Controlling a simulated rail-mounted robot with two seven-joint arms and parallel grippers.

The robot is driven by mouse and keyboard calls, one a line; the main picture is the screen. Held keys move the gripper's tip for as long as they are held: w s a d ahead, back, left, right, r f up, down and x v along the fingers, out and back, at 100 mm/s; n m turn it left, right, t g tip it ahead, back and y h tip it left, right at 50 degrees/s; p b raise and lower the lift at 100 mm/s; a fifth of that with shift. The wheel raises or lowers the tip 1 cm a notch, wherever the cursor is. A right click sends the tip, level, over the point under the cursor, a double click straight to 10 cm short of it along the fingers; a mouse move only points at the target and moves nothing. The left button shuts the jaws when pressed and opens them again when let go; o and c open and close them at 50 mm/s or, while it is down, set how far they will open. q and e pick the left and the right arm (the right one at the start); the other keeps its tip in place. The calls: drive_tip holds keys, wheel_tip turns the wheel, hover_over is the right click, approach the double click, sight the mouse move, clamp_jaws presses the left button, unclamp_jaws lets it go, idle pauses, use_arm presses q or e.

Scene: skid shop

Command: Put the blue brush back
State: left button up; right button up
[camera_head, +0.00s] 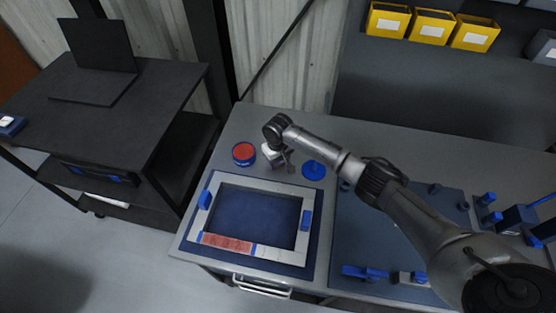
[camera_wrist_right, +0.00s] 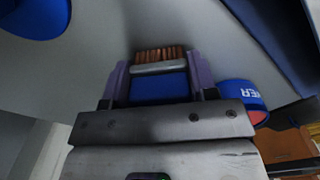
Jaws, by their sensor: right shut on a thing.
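My right gripper (camera_head: 273,153) is over the back left part of the grey workbench (camera_head: 249,122), between a round tin and a round blue disc. In the right wrist view the gripper (camera_wrist_right: 160,75) is shut on the blue brush (camera_wrist_right: 159,88), with a finger on each side. The brush has a blue body, a pale metal band and brown bristles pointing away from the wrist. In the head view I cannot make the brush out clearly. My left gripper is not in view.
The red-topped tin (camera_head: 243,154) stands left of the gripper and the blue disc (camera_head: 313,169) lies right. A pale frame (camera_head: 260,186) with blue clamps and a red strip lies in front on a dark blue mat. Yellow bins (camera_head: 432,24) stand at the back right.

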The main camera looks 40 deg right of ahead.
drive_tip(key=shift+f, duration=0.1)
drive_tip(key=o, duration=0.9)
wheel_tip(320, 180, up, 11)
drive_tip(key=shift+f+p, duration=0.2)
drive_tip(key=shift+p, duration=1)
drive_tip(key=shift+r, duration=0.85)
